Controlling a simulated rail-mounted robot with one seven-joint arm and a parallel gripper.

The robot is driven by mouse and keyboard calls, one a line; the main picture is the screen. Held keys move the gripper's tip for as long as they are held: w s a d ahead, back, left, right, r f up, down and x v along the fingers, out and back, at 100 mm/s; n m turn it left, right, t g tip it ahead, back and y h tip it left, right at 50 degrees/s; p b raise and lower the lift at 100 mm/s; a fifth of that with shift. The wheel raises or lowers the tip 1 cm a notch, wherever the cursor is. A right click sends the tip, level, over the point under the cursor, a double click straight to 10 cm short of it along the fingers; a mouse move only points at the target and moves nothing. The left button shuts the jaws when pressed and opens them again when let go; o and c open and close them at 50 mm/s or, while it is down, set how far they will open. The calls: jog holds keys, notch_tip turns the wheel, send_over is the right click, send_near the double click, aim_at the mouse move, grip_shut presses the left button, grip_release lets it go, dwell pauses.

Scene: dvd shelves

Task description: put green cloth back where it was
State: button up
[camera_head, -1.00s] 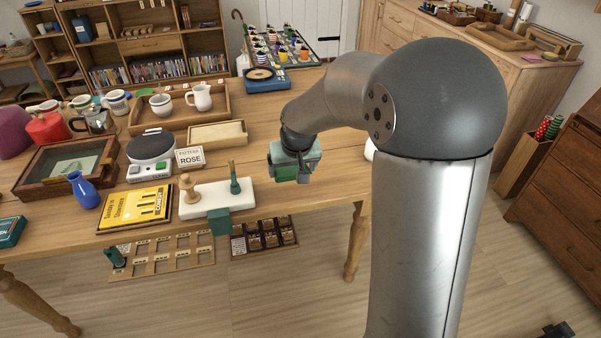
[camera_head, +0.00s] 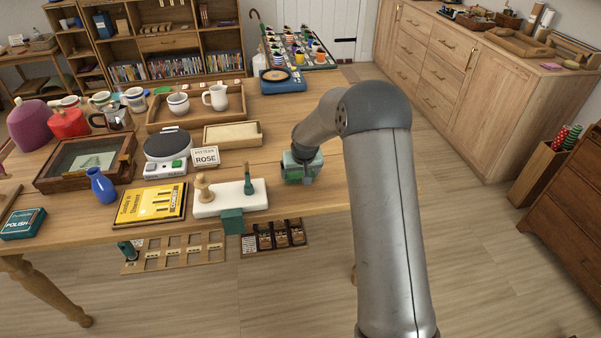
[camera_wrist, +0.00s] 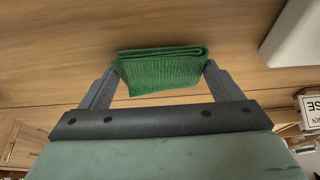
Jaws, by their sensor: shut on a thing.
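The green cloth (camera_wrist: 160,70) is a small folded, ribbed piece between the two fingers of my gripper (camera_wrist: 162,72) in the wrist view. The gripper is shut on it, with one finger at each end. Wooden tabletop shows behind the cloth; whether they touch I cannot tell. In the head view my gripper (camera_head: 302,168) is over the right part of the wooden table (camera_head: 325,182), right of the white board. The cloth cannot be clearly told from the greenish gripper body there.
The white board (camera_head: 222,205) with two upright tools stands left of my gripper, beside the ROSE card (camera_head: 205,157). A shallow wooden tray (camera_head: 233,141) and a blue-based pan-like item (camera_head: 282,84) lie farther back. Table right of the tray is clear.

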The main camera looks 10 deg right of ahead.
jog(key=shift+f, duration=0.35)
jog(key=shift+f, duration=0.1)
jog(key=shift+f, duration=0.15)
jog(key=o, duration=0.8)
jog(key=shift+r, duration=0.65)
jog(key=v, duration=1.1)
jog(key=s+r+g, duration=0.1)
jog(key=s+g, duration=0.1)
jog(key=s, duration=1.7)
jog(key=s+r+g, duration=0.2)
jog(key=s, duration=1.7)
jog(key=shift+a+r, duration=0.2)
jog(key=shift+r, duration=0.05)
